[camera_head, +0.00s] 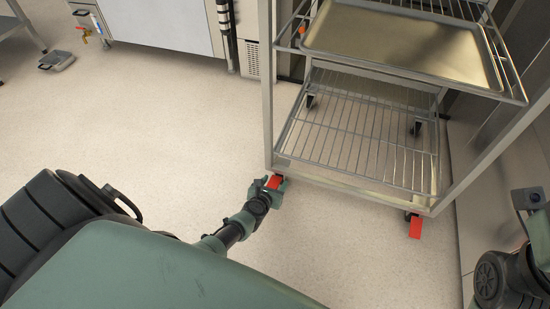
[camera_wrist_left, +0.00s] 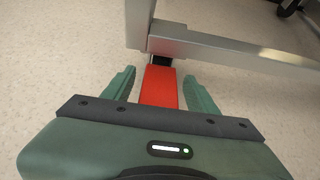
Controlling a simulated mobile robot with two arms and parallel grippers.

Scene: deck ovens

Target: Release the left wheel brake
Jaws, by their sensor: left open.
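The left wheel brake is a red pedal (camera_head: 274,182) at the foot of the rack's near left post in the head view. In the left wrist view the red pedal (camera_wrist_left: 160,86) sticks out toward me from below the post. My left gripper (camera_head: 276,184) is open, low by the floor, with one finger on each side of the pedal (camera_wrist_left: 162,88). Gaps show between pedal and fingers. The wheel behind it is mostly hidden. The other red brake pedal (camera_head: 416,228) is at the rack's near right wheel. My right gripper is not in view; part of my right arm shows at the right edge.
The metal rack (camera_head: 268,90) stands ahead with a wire shelf (camera_head: 350,135) and a metal tray (camera_head: 400,42) above it. A steel cabinet (camera_head: 160,22) and a small grey floor object (camera_head: 57,60) are at the back left. The floor left of the rack is clear.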

